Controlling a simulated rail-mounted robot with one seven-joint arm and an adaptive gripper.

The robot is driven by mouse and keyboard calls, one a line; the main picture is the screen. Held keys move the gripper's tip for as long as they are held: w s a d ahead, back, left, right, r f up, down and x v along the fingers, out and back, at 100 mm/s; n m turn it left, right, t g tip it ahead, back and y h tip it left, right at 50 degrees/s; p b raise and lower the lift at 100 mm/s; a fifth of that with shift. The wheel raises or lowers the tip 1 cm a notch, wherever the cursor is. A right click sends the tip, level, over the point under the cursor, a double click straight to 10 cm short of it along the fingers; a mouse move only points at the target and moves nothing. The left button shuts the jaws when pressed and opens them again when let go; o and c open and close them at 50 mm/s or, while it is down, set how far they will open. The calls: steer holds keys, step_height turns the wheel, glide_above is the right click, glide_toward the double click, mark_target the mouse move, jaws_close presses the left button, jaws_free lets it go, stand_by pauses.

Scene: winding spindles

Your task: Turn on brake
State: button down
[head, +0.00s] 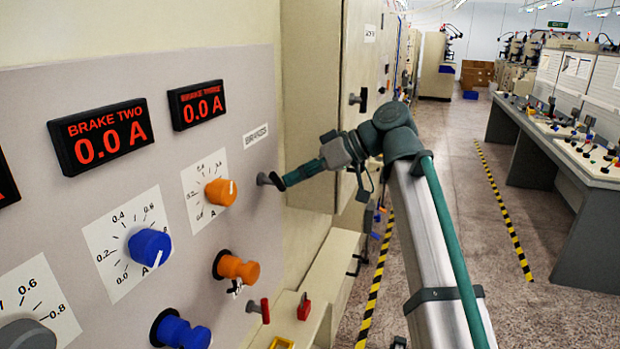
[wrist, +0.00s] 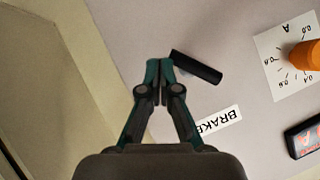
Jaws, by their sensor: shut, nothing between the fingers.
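The brake switch (head: 264,178) is a small dark handle on the grey panel, below the BRAKES label (head: 255,135). In the wrist view the handle (wrist: 198,68) is a black bar, tilted, just right of my fingertips. My gripper (head: 279,182) is shut and empty, with its tips at the handle in the head view. In the wrist view my closed gripper (wrist: 160,64) is at the left end of the bar; I cannot tell whether it touches. The BRAKE TWO display (head: 100,137) and BRAKE THREE display (head: 197,105) both read 0.0 A.
An orange dial (head: 220,192) and a blue dial (head: 150,247) stick out of the panel left of my gripper. An orange knob (head: 238,268) and a red-tipped lever (head: 260,310) are lower down. A beige cabinet (head: 312,120) stands behind my gripper. The aisle floor at right is clear.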

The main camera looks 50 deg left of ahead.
steer(key=shift+s+f+b, duration=0.1)
steer(key=shift+f+b, duration=0.45)
steer(key=shift+s+d+f+b, duration=0.15)
steer(key=shift+f+b, duration=0.1)
steer(key=shift+b, duration=0.15)
stand_by(1.3)
steer(key=w+d+r+b, duration=0.1)
steer(key=w, duration=0.5)
steer(key=w+d+r+b, duration=0.1)
steer(key=w+r, duration=0.1)
steer(key=w, duration=0.4)
steer(key=shift+w+d, duration=0.25)
steer(key=shift+d, duration=0.1)
steer(key=shift+r, duration=0.1)
